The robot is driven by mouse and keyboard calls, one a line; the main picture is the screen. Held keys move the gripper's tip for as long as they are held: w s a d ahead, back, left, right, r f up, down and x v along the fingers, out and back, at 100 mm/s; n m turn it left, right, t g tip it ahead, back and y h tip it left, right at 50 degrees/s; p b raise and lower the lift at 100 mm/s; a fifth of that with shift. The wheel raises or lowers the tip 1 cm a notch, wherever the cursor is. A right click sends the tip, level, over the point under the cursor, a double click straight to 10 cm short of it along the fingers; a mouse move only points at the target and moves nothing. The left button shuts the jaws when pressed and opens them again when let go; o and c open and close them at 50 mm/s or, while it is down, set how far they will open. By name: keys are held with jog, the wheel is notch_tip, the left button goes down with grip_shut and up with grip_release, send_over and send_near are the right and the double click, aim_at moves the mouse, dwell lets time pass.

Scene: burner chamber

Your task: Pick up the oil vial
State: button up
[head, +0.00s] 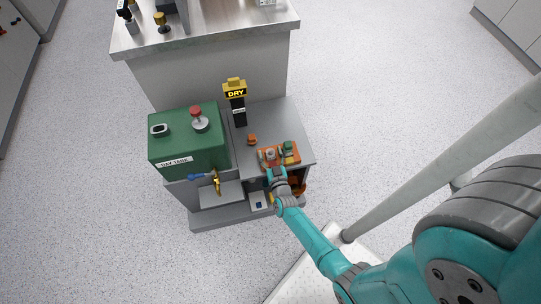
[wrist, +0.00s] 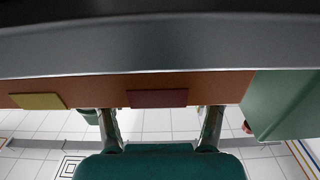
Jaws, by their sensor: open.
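An orange rack (head: 293,159) sits at the front right of the grey worktop in the head view, holding a pale item with a red part (head: 269,155) and a green item (head: 289,147). I cannot tell which, if either, is the oil vial. My gripper (head: 277,172) is at the rack's front edge. In the wrist view the fingers of my gripper (wrist: 158,110) are spread, with nothing visible held between them. An orange-brown face (wrist: 205,88) with a yellow patch (wrist: 37,101) and a dark red patch (wrist: 157,98) lies ahead of them.
A green tank box (head: 185,143) stands left of the rack, with a red knob on top. A black post with a yellow DRY sign (head: 235,93) and a small orange piece (head: 252,139) are behind the rack. A grey bar (wrist: 160,45) crosses the wrist view.

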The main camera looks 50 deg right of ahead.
jog(key=c, duration=1.1)
jog(key=shift+o, duration=0.2)
jog(key=shift+r, duration=0.1)
